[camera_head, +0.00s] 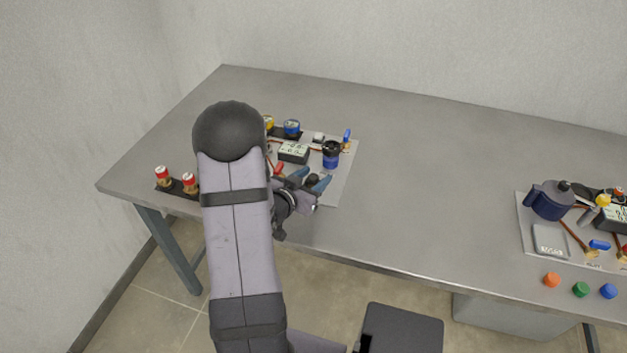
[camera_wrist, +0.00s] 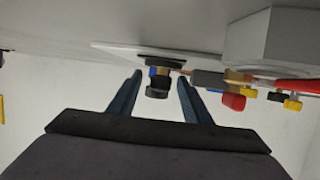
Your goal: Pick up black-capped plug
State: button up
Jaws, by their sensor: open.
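The black-capped plug (camera_wrist: 157,92) hangs from the board in the wrist view, which shows the table at the top. My gripper (camera_wrist: 160,77) is open, with one blue finger on each side of the plug and a visible gap to both. In the head view my gripper (camera_head: 309,178) is at the front of the left board (camera_head: 337,190). A small dark part (camera_head: 313,180) shows between its fingers there, partly hidden.
A blue cylinder with a black top (camera_head: 331,157) and a meter box (camera_head: 293,152) stand close behind my gripper. A red-ended part (camera_wrist: 233,101) is right of the fingers in the wrist view. A second board (camera_head: 550,240) lies at the right; the table's middle is clear.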

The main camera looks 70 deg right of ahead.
aim_at(313, 176)
jog(key=shift+c, duration=0.7)
grip_shut()
jog(key=shift+r, duration=0.15)
jog(key=shift+r, duration=4.85)
